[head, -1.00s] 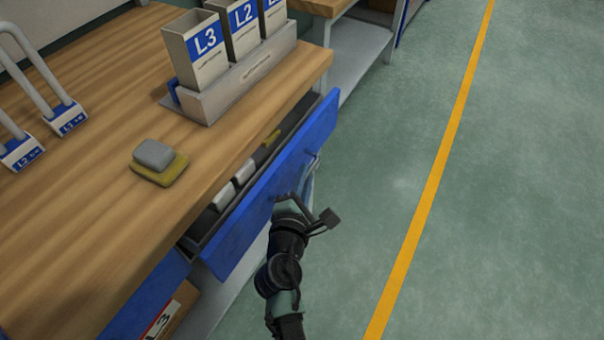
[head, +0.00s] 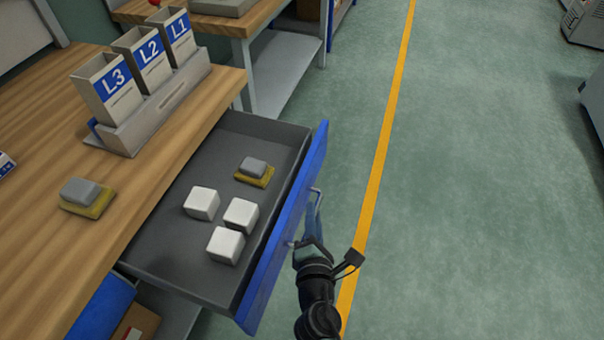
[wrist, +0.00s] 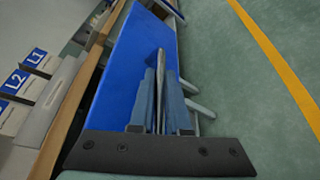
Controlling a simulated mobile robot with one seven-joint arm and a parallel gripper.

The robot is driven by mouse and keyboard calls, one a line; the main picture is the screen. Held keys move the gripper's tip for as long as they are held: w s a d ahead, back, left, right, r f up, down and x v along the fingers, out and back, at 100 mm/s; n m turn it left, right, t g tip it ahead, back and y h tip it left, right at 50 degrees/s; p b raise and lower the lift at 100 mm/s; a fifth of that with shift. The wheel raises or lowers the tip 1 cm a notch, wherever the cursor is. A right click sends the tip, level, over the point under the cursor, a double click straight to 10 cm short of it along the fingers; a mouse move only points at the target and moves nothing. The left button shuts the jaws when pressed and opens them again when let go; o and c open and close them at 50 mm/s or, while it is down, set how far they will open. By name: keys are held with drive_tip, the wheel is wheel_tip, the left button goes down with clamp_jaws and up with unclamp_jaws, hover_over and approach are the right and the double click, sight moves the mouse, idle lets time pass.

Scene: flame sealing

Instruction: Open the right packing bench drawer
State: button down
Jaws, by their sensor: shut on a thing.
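The packing bench drawer (head: 168,255) with a blue front (head: 285,235) stands well out from under the wooden bench top (head: 165,172). Inside it lie several white blocks (head: 202,203) and a grey-topped yellow sponge-like block (head: 254,171). My gripper (head: 312,240) is at the outer side of the blue front, shut on the drawer's metal bar handle (head: 317,200). In the wrist view my gripper's fingers (wrist: 162,95) close around the handle (wrist: 160,62), with the blue front (wrist: 130,70) just behind. The fingers hide part of the handle.
A grey rack (head: 150,115) with bins marked L3, L2 and L1 stands on the bench. Another grey and yellow block (head: 85,196) lies near it. A second bench (head: 225,25) is at the back.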

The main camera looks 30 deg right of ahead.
drive_tip(key=shift+s, duration=0.15)
drive_tip(key=c, duration=0.9)
unclamp_jaws()
drive_tip(key=shift+b+v, duration=0.95)
drive_tip(key=shift+v, duration=5.5)
